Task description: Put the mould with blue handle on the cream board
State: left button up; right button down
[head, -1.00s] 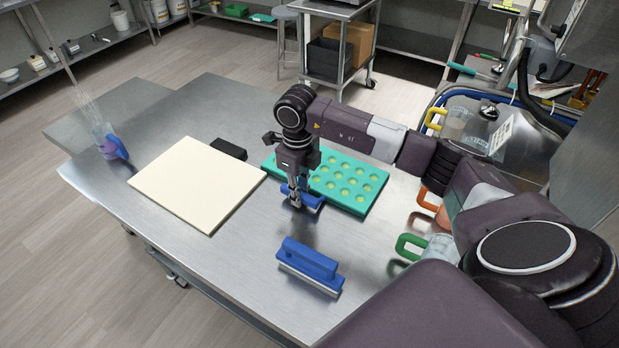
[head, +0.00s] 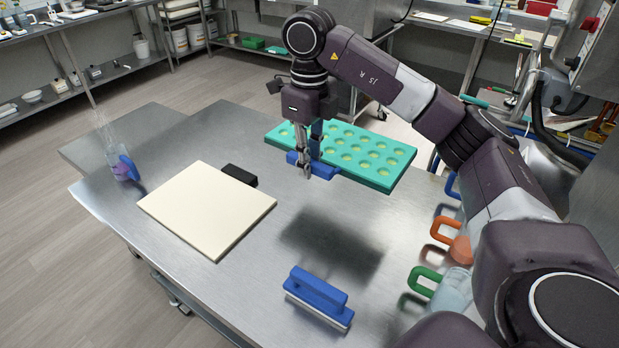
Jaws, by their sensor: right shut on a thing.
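The teal mould (head: 396,176) has rows of round cavities and a blue handle (head: 326,171) on its near long side. My right gripper (head: 306,170) is shut on this blue handle and holds the mould above the table; a dark shadow lies on the steel below and in front of it. The cream board (head: 207,208) lies flat and empty on the table, left of and nearer than the mould. My left gripper is not in view.
A blue-handled scraper (head: 318,297) lies on the steel table (head: 240,300) near the front edge. A small black block (head: 239,175) touches or nearly touches the board's back edge. Cups with green (head: 425,280) and orange (head: 449,232) handles stand at right. A clear cup with a blue handle (head: 129,167) stands far left.

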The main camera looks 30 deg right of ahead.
aim_at(199, 210)
jog(key=i+j, duration=0.15)
jog(key=j, duration=0.15)
jog(key=i+j, duration=0.1)
jog(key=j, duration=0.2)
jog(key=i+j, duration=0.15)
jog(key=j, duration=0.15)
jog(key=i+j, duration=0.1)
jog(key=j, duration=0.25)
